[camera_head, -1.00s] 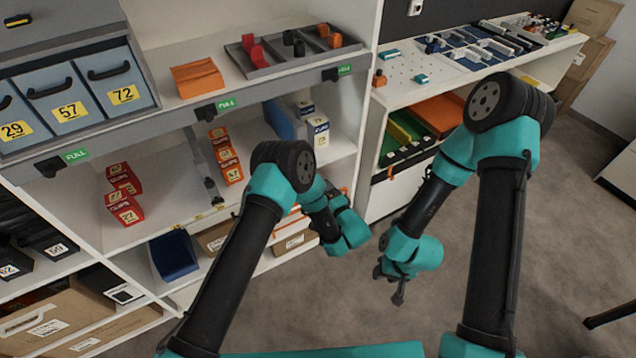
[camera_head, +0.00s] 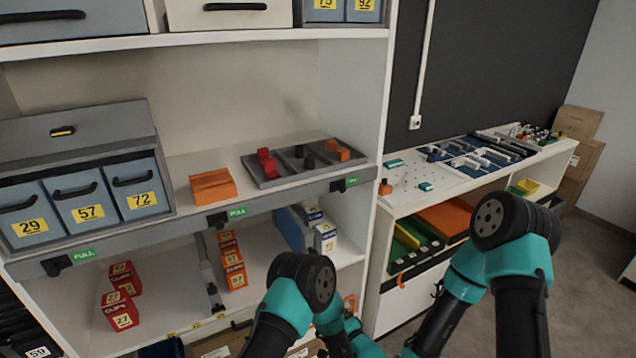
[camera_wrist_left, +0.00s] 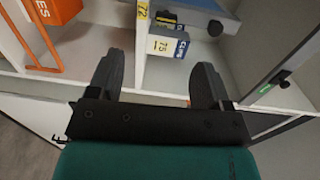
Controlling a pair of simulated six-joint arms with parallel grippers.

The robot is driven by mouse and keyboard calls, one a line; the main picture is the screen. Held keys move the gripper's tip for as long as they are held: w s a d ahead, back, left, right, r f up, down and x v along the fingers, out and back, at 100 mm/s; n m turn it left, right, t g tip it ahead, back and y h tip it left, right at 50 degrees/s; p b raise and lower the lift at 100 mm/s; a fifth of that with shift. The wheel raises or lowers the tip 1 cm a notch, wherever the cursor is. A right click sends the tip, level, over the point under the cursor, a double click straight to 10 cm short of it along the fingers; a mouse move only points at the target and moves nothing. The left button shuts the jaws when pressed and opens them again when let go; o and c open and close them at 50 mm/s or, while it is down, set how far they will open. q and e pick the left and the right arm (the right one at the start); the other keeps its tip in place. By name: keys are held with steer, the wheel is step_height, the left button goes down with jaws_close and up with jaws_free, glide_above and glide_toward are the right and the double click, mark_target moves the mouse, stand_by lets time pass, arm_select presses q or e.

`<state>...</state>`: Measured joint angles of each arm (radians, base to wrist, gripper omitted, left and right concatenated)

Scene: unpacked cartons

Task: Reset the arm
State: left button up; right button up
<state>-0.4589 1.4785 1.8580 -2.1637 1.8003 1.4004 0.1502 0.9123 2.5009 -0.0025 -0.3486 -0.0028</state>
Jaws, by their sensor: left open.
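My left arm comes up from the bottom middle of the head view, and its gripper is below the frame edge there. In the left wrist view my left gripper (camera_wrist_left: 158,80) has its two dark fingers spread wide with nothing between them. Beyond the fingers are the shelf and a small box marked 75 (camera_wrist_left: 167,46). My right arm rises at the lower right of the head view. Its gripper lies outside the head view, so its jaws do not show.
A shelf unit (camera_head: 352,95) stands in front. It holds red boxes (camera_head: 120,310), orange boxes (camera_head: 233,262), a grey tray (camera_head: 268,183) and blue drawers (camera_head: 84,205). A white bench (camera_head: 545,150) with parts is at the right. Grey floor shows at lower right.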

arm_select(q)
steer(key=s+a+f+n+g, duration=0.1)
steer(key=s+a+f+g, duration=0.3)
steer(key=a, duration=0.3)
steer(key=s+a+f+n+g, duration=0.1)
steer(key=s+a+f+g, duration=0.1)
steer(key=s+a+g, duration=0.35)
steer(key=s+a+f+n+g, duration=0.1)
steer(key=s+a+f+g, duration=0.15)
steer(key=a+g, duration=0.55)
steer(key=s+a+r+n+g+h, duration=0.1)
steer(key=s+a+n+g+h, duration=0.3)
steer(key=s+h, duration=0.7)
steer(key=s+a+r+n+t+h, duration=0.1)
steer(key=a+r+n+t, duration=0.3)
steer(key=n+t, duration=0.3)
steer(key=shift+s+a, duration=0.4)
steer(key=shift+a, duration=0.35)
